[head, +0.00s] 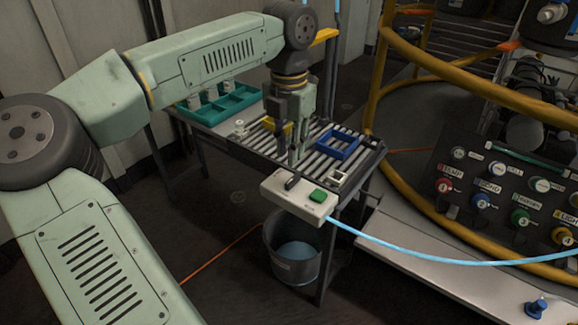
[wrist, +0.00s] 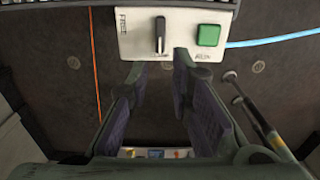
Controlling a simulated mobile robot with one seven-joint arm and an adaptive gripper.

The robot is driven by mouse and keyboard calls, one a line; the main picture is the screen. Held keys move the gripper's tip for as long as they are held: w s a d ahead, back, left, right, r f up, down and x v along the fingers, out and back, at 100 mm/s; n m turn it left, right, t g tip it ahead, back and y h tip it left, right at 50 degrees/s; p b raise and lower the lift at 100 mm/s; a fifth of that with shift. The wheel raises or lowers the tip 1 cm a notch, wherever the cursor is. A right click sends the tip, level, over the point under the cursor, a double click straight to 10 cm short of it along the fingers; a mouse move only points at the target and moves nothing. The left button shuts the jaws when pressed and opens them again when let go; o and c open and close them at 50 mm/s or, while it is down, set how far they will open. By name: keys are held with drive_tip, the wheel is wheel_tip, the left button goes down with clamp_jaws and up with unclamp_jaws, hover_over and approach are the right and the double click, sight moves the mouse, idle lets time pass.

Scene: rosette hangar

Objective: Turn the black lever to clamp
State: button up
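The black lever (head: 292,183) stands on a pale control box (head: 283,201) fixed at the front edge of the roller table. In the wrist view the lever (wrist: 160,36) lies lengthwise up and down the picture, right of the printed word FREE. A green button (wrist: 208,35) sits to its right; I can see no clamp label. My gripper (head: 297,160) points down just above and behind the box in the head view. In the wrist view my gripper (wrist: 160,76) is open and empty, its fingertips just below the lever's end in the picture, apart from it.
The roller table (head: 250,148) carries a blue frame (head: 337,144), a small pale square part (head: 339,177) and a teal tray (head: 232,103). A dark bucket (head: 292,262) stands below the box. A blue hose (head: 430,257) runs right from the box. A yellow rail (head: 376,110) curves at the right.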

drive_tip(key=shift+r, duration=1.75)
